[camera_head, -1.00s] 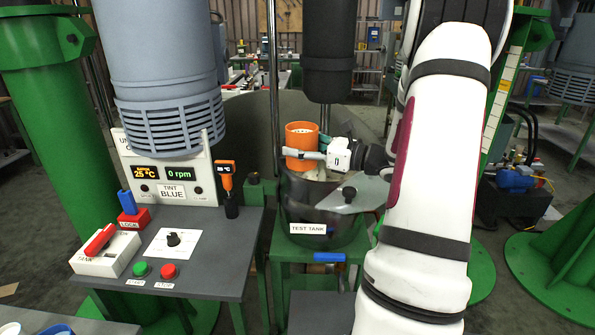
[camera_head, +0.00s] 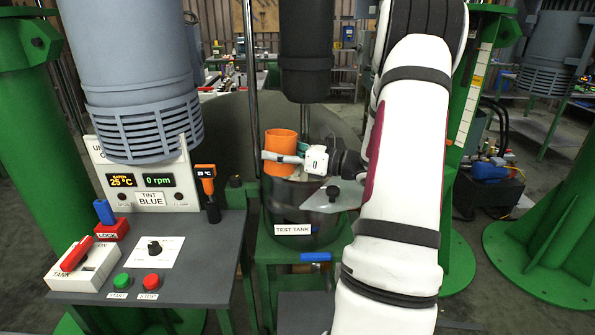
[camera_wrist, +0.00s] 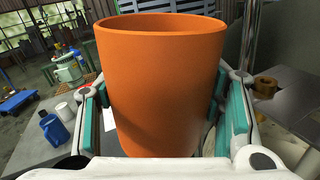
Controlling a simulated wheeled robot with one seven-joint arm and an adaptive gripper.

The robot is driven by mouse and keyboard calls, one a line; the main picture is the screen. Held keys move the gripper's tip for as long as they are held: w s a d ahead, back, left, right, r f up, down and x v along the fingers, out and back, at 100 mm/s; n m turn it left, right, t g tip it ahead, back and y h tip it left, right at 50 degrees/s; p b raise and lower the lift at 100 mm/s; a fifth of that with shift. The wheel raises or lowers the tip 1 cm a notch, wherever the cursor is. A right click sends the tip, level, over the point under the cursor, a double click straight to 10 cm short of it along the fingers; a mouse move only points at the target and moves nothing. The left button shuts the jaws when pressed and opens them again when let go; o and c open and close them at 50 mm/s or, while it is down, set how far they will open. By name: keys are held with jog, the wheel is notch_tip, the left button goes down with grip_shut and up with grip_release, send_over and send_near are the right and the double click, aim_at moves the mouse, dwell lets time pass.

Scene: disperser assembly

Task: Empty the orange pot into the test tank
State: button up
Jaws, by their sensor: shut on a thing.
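The orange pot (camera_head: 281,151) is in my gripper (camera_head: 284,158), held just over the rim of the test tank. It is close to upright with a slight tilt in the head view. In the wrist view the pot (camera_wrist: 160,80) fills the middle, with the teal finger pads of my gripper (camera_wrist: 165,120) on both sides of it. Its inside is not visible now. The test tank (camera_head: 292,213) is a dark round vessel with a white label, on a green stand.
A black shaft housing (camera_head: 305,60) hangs above the tank, close behind the pot. A control panel (camera_head: 140,180) reading 0 rpm stands at the left, with a red-handled switch (camera_head: 76,252) and buttons on its bench. A metal post (camera_head: 251,90) rises left of the pot.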

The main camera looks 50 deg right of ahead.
jog(key=shift+w+d+f+m+t, duration=0.15)
jog(key=shift+d+f+m, duration=0.2)
jog(key=shift+d+m, duration=0.45)
jog(key=shift+w+d+f+m+t, duration=0.15)
jog(key=shift+d+f+m, duration=0.2)
jog(key=shift+m, duration=0.85)
jog(key=shift+d+r+m+p, duration=0.4)
jog(key=shift+d+r+m, duration=0.1)
jog(key=shift+m, duration=0.3)
jog(key=shift+f+m, duration=0.1)
jog(key=shift+m, duration=0.2)
jog(key=shift+w+d+f+m, duration=0.1)
jog(key=shift+d+f+m, duration=0.1)
jog(key=shift+m, duration=0.5)
jog(key=shift+r+m+t+h+p, duration=0.35)
jog(key=shift+r+m, duration=0.15)
jog(key=shift+m, duration=0.4)
jog(key=shift+f+m, duration=0.3)
jog(key=shift+m, duration=0.7)
jog(key=shift+d+r+m+h, duration=0.15)
jog(key=shift+r+m+h, duration=0.2)
jog(key=shift+m, duration=0.45)
dwell(1.5)
